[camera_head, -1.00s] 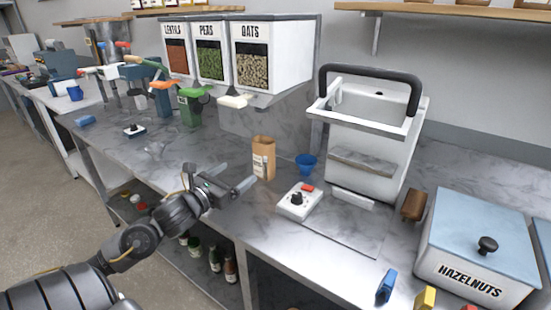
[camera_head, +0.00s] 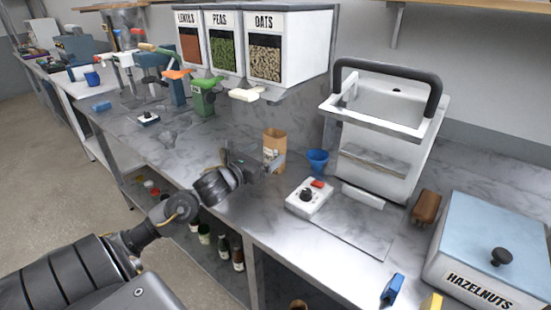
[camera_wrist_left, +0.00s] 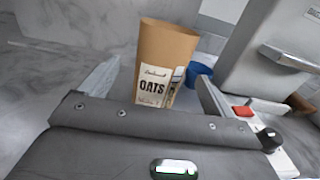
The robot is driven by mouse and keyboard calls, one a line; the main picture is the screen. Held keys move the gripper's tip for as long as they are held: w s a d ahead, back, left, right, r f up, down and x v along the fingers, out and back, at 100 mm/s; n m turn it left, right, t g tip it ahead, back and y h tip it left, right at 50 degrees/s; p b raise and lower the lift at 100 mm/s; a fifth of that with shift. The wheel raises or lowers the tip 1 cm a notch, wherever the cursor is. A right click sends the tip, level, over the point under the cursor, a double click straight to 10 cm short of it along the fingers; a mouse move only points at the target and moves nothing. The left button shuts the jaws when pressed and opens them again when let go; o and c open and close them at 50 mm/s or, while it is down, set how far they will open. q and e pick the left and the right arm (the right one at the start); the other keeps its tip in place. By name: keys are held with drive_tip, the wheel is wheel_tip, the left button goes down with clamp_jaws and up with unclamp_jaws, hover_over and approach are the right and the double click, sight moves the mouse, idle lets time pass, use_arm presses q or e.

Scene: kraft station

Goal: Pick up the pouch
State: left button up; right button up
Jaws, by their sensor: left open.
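The pouch (camera_head: 274,140) is a brown paper bag standing upright on the marble counter, left of the blue cup. In the left wrist view the pouch (camera_wrist_left: 165,58) shows a white label reading OATS. My left gripper (camera_head: 268,162) is open and close in front of the pouch. In the wrist view its two fingers (camera_wrist_left: 155,90) stand apart on either side of the pouch's lower part, with gaps to both sides. I cannot tell how deep the pouch is between them. My right gripper is not in view.
A blue funnel-like cup (camera_head: 317,160) and a white control box (camera_head: 309,197) with a red button stand right of the pouch. A white sealing machine (camera_head: 385,150) is behind them. Dispensers (camera_head: 262,45) overhang the back.

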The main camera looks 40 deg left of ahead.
sight(269, 149)
use_arm(q)
drive_tip(key=w, duration=0.1)
drive_tip(key=w+p, duration=0.1)
drive_tip(key=w, duration=0.2)
drive_tip(key=shift+w+r+p, duration=0.3)
drive_tip(key=shift+p, duration=0.1)
drive_tip(key=shift+w+f, duration=0.1)
drive_tip(key=shift+w, duration=0.2)
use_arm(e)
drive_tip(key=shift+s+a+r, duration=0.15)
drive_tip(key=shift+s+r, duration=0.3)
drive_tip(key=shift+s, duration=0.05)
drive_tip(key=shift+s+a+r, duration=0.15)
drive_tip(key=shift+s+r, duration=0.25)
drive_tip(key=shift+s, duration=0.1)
use_arm(q)
drive_tip(key=c, duration=1.2)
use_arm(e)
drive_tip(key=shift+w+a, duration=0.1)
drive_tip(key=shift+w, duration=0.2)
